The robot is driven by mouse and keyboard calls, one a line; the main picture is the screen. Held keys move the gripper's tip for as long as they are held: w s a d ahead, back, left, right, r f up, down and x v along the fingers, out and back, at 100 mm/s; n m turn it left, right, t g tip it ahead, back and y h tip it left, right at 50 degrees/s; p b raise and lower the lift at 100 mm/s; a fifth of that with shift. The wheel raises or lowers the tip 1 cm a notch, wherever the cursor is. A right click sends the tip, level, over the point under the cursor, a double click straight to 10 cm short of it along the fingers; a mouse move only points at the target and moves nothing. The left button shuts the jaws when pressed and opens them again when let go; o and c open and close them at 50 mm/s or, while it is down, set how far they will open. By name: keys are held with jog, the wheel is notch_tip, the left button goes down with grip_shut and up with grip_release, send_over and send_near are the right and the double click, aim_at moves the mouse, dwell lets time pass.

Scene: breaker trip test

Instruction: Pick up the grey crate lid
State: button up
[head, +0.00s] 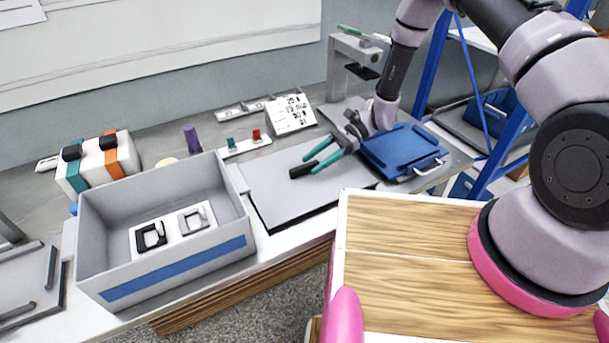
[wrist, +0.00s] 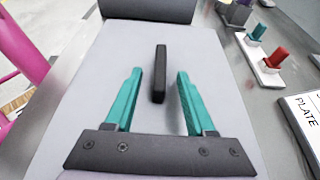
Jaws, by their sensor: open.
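The grey crate lid (head: 275,190) lies flat on the bench, right of the grey crate (head: 180,275). A black bar handle (head: 302,171) stands at its middle. My gripper (head: 311,164) is over the lid, its teal fingers open and empty, tips close to the handle. In the wrist view the lid (wrist: 105,75) fills the middle. The handle (wrist: 160,75) shows between the two fingers of my gripper (wrist: 158,71), lengthwise along them. I see gaps on both sides and no contact. How far the tips are above the lid is hard to tell.
The open crate holds a white panel with two latches (head: 172,231). A blue tray (head: 402,150) with a metal handle lies right of the lid. Behind the lid are a strip with green and red pegs (head: 245,146) and a white label plate (head: 290,114). A wooden-topped surface (head: 410,240) is in front.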

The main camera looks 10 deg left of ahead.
jog(key=shift+x, duration=1.05)
grip_shut()
jog(key=shift+r, duration=0.1)
